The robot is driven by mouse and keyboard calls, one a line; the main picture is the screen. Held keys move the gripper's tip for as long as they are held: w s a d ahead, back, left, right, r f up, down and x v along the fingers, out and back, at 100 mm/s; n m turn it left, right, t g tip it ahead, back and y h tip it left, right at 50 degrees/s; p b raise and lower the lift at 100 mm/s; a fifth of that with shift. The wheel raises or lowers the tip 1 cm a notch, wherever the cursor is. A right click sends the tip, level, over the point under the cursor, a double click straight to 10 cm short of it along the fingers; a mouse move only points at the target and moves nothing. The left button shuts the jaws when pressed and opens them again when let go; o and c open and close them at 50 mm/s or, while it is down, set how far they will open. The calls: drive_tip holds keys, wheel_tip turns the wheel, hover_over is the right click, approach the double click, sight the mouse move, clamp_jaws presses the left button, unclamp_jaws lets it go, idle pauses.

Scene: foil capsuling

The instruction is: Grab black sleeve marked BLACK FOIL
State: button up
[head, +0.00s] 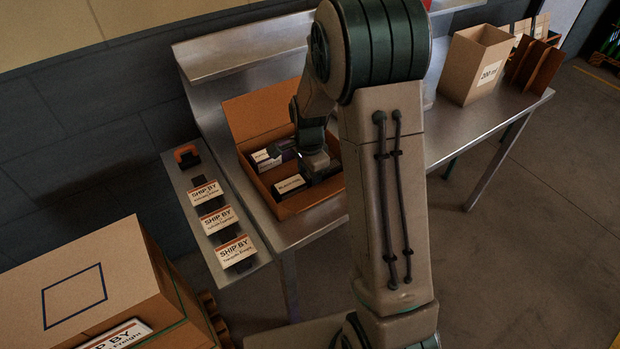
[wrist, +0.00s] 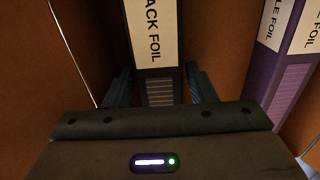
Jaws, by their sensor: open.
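The black sleeve (wrist: 158,75) has a cream label reading "...ACK FOIL" and stands out between my fingers in the wrist view. In the head view its label (head: 289,185) shows at the front of an open brown box (head: 305,205). My gripper (wrist: 160,88) is open, with one dark finger on each side of the sleeve's near end. I cannot tell whether the fingers touch it. In the head view my gripper (head: 318,165) is down in the box, and my arm hides part of the sleeve.
A purple foil sleeve (wrist: 290,55) lies to the right in the wrist view, in the same box. Box walls are close by. Several "SHIP BY" cards (head: 222,220) stand on a side shelf. A tall carton marked 200 (head: 474,65) stands at right on the metal bench (head: 445,140).

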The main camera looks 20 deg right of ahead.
drive_tip(key=c, duration=0.8)
drive_tip(key=shift+o, duration=0.2)
drive_tip(key=shift+r, duration=0.1)
